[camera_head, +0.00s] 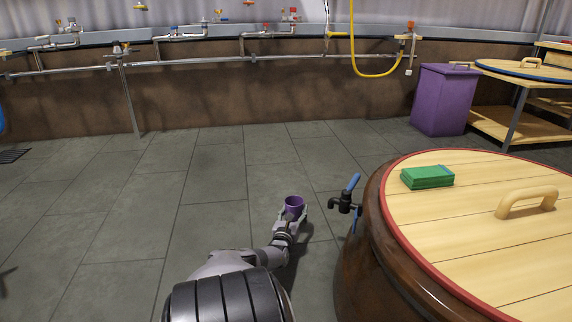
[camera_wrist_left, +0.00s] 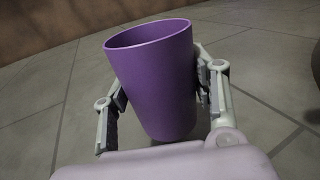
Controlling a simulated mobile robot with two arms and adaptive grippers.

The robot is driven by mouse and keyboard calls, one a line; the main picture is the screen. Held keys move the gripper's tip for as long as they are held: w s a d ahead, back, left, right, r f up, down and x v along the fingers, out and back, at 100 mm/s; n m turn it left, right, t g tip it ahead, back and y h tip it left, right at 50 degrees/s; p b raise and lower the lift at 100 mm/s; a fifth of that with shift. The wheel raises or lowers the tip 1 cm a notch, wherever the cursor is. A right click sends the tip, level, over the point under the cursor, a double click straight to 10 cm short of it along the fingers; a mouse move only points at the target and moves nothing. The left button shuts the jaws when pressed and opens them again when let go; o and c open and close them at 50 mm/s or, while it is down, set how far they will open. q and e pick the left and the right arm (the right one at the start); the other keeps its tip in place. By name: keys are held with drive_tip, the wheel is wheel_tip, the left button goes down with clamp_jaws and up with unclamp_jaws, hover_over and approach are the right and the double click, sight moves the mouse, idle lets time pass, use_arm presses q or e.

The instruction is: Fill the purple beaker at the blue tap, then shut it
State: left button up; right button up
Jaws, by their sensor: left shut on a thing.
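The purple beaker (camera_head: 294,202) is held by my left gripper (camera_head: 291,216), left of the jar in the head view. In the left wrist view the beaker (camera_wrist_left: 158,85) stands between the two fingers of the left gripper (camera_wrist_left: 160,100), mouth up and slightly tilted in the picture. Its inside bottom is hidden there. The blue tap (camera_head: 346,200) has a dark body and a blue lever on top; it sticks out from the left side of the brown jar. The beaker is apart from the tap, a little left of it. My right gripper is not in view.
The brown jar (camera_head: 365,262) has a wooden lid with a red rim and handle (camera_head: 527,201). A green block (camera_head: 427,177) lies on the lid. A purple bin (camera_head: 443,99) and wooden table (camera_head: 495,122) stand at the back right. Tiled floor (camera_head: 150,190) on the left is clear.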

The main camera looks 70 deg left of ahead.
use_arm(q)
drive_tip(key=w+d, duration=0.3)
drive_tip(key=w+d+f, duration=0.1)
drive_tip(key=w+d, duration=0.1)
drive_tip(key=d, duration=0.1)
drive_tip(key=w+d+f, duration=0.1)
drive_tip(key=w+d, duration=0.2)
drive_tip(key=shift+w+d, duration=0.3)
drive_tip(key=shift+w, duration=0.05)
drive_tip(key=shift+f, duration=0.7)
drive_tip(key=o, duration=1.4)
drive_tip(key=shift+f, duration=0.1)
drive_tip(key=shift+d, duration=0.1)
drive_tip(key=shift+v, duration=4)
drive_tip(key=shift+w+d+f, duration=0.1)
